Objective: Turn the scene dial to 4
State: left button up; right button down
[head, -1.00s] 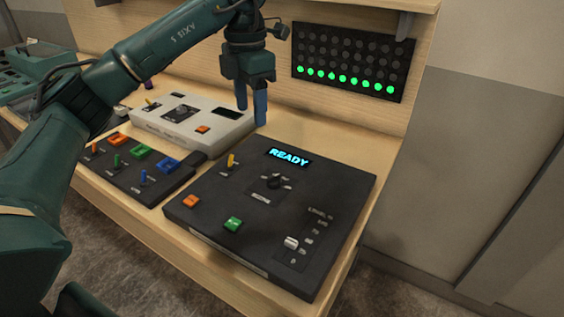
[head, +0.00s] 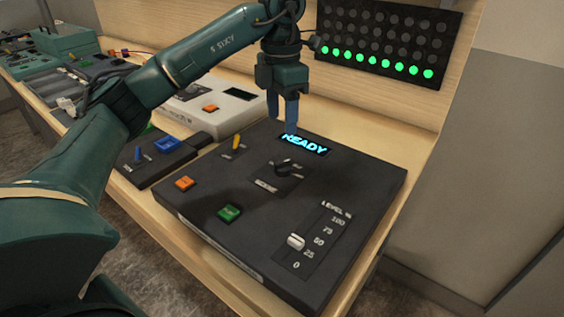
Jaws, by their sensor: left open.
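The scene dial (head: 287,169) is a black knob near the middle of the dark console (head: 350,185). The console's display (head: 304,144) reads READY in blue. My left gripper (head: 283,112) points down above the back edge of the console, behind the dial and apart from it. Its fingers are blue and hold nothing that I can see. My right gripper does not show.
The console also bears a yellow toggle (head: 237,142), an orange button (head: 185,183), a green button (head: 230,212) and a white level slider (head: 296,241). An LED panel (head: 390,42) has its bottom row lit green. A white console (head: 225,108) stands behind left.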

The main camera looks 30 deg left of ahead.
aim_at(282, 162)
pick_arm(q)
notch_tip(282, 162, down, 11)
jog(key=shift+r+b, duration=0.15)
jog(key=shift+b, duration=0.2)
jog(key=shift+c, duration=0.6)
jog(key=c, duration=0.9)
jog(key=shift+o, duration=0.2)
jog(key=shift+w+m, duration=0.1)
jog(key=shift+m, duration=0.2)
jog(key=m, duration=0.4)
jog(key=shift+m, duration=0.3)
jog(key=m, duration=0.4)
jog(key=shift+m+b, duration=0.3)
